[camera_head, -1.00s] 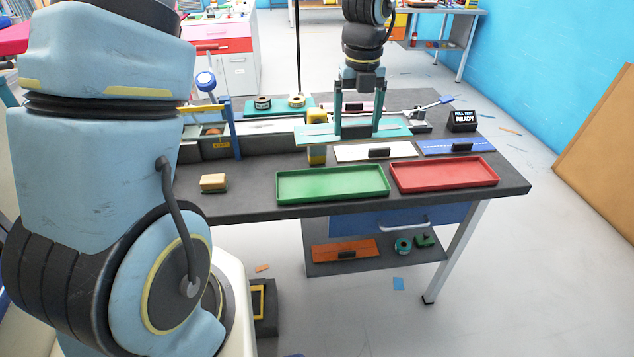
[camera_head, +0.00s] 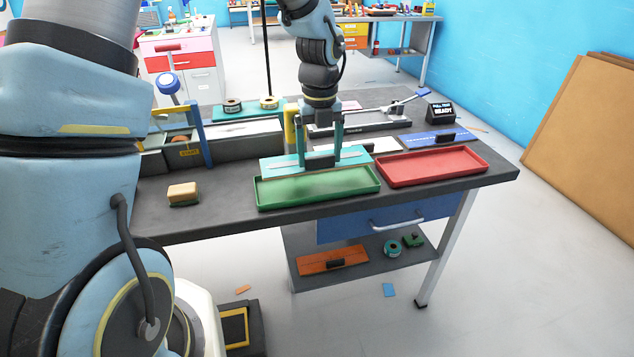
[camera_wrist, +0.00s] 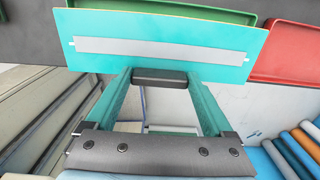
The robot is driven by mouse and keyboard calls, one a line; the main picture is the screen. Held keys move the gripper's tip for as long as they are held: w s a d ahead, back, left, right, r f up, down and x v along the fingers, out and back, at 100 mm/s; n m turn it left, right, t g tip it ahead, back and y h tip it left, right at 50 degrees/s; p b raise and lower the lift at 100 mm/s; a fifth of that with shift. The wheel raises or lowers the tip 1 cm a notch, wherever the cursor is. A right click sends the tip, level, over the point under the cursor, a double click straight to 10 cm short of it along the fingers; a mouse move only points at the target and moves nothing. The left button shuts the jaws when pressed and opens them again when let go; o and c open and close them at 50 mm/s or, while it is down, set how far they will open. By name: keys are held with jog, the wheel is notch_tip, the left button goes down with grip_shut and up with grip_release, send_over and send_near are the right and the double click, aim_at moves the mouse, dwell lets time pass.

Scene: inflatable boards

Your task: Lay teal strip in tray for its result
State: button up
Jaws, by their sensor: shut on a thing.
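The teal strip (camera_head: 276,164) is a flat board with a pale grey band along its middle and a black grip block. My gripper (camera_head: 320,161) is shut on that block and holds the strip level over the back edge of the green tray (camera_head: 320,190). I cannot tell whether the strip touches the rim. In the wrist view the strip (camera_wrist: 160,62) lies across the fingertips and hides much of the green tray (camera_wrist: 215,14). The red tray (camera_head: 432,167) is empty, just right of the green one. The green tray's visible floor is bare.
A small black display (camera_head: 440,111) reads "PULL TEST READY". A blue board (camera_head: 425,139) and a white board (camera_head: 385,145) lie behind the trays. A clamp rig (camera_head: 375,122) stands farther back. A tan block (camera_head: 183,192) sits left of the green tray, with clear bench around it.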

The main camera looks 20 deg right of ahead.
aim_at(319, 170)
jog(key=shift+f+p, duration=0.5)
jog(key=shift+f, duration=2.9)
jog(key=shift+f, duration=0.15)
jog(key=o, duration=1.3)
